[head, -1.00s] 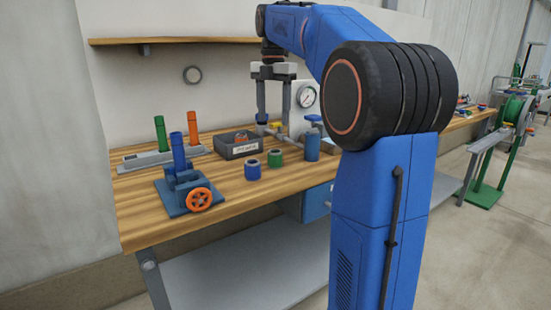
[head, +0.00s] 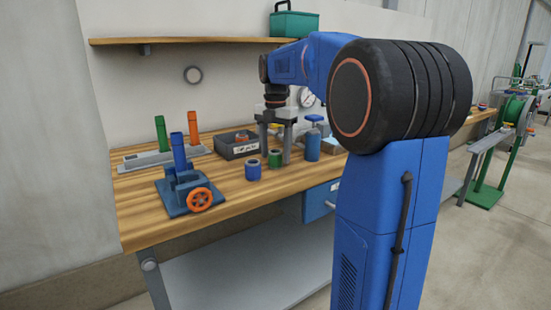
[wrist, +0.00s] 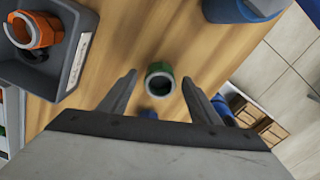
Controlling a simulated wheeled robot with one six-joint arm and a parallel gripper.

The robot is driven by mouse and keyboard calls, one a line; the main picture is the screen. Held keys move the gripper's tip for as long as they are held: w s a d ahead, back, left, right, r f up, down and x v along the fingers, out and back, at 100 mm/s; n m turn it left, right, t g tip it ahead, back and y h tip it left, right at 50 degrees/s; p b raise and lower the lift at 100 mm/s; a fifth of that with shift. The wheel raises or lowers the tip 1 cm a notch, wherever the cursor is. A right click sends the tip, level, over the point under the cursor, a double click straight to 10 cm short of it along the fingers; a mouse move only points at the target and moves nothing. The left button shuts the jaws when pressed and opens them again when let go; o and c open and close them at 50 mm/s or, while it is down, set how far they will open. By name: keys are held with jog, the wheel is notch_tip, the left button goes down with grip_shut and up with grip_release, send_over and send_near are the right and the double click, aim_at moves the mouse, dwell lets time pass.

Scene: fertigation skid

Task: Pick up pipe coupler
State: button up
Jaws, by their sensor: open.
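A short green ring-shaped pipe coupler (head: 275,158) stands upright on the wooden bench. In the wrist view the green coupler (wrist: 159,84) shows its open top, centred between my fingertips. A similar blue coupler (head: 253,171) stands just left of it in the head view; the wrist view shows only a sliver of it (wrist: 148,115) past the gripper's edge. My gripper (head: 275,152) is open and empty, pointing down over the green coupler. One finger shows on each side of it, neither seen touching it. I cannot tell exactly how high the fingertips are.
A dark grey labelled bin (head: 238,151) holding an orange part (wrist: 36,31) stands behind the couplers. A blue cylinder (head: 313,147) stands close on the right. A blue valve stand with an orange wheel (head: 199,199) is at front left. Bare bench lies in front.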

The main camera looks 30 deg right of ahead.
jog(key=shift+f, duration=0.4)
jog(key=c, duration=1.1)
jog(key=shift+r, duration=0.1)
